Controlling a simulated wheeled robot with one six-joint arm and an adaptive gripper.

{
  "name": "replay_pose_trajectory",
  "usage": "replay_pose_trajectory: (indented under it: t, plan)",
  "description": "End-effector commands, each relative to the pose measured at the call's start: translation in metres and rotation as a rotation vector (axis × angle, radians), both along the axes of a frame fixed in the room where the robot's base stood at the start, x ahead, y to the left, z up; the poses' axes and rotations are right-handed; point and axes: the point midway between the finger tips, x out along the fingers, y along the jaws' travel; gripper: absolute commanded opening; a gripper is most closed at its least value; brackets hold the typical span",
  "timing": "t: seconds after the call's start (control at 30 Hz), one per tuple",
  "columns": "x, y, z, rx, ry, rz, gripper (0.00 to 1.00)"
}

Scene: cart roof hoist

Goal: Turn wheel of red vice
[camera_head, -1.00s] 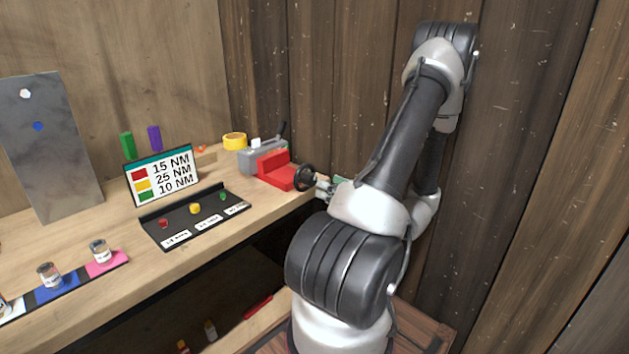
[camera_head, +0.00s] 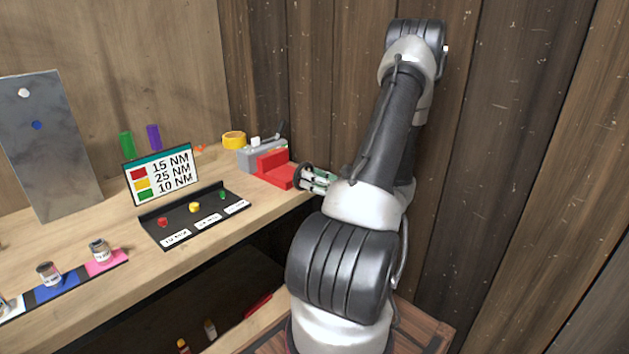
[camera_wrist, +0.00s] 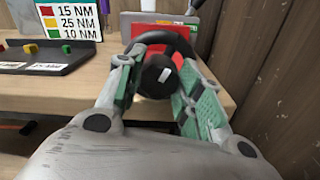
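The red vice (camera_head: 274,168) stands near the right end of the wooden bench, in front of a grey vice (camera_head: 256,155). Its black wheel (camera_wrist: 166,44) faces my gripper in the wrist view, with a dark hub in the middle. In the head view the wheel (camera_head: 303,175) is partly hidden by my gripper (camera_head: 320,179). In the wrist view my gripper (camera_wrist: 155,92) is open, with one green-padded finger on each side of the hub. I cannot tell whether the fingers touch the wheel.
A torque sign (camera_head: 161,174) and a black tray (camera_head: 195,217) with coloured pieces stand left of the vice. A yellow roll (camera_head: 234,140) lies behind. A plank wall (camera_head: 350,100) rises close behind and right of my arm. Jars stand at the bench's front left.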

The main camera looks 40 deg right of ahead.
Motion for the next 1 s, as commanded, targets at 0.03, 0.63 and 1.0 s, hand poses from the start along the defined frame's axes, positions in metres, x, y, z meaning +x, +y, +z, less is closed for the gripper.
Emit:
replay_pose_trajectory:
  t: [0.03,0.63,1.0]
  plan:
    - [-0.0001,0.0000,0.0000,0.000,0.000,0.000,0.13]
    - [-0.0004,0.0008,0.0000,-0.223,-0.018,0.000,0.13]
    - [-0.0005,0.0020,-0.0003,-0.571,-0.044,0.000,0.13]
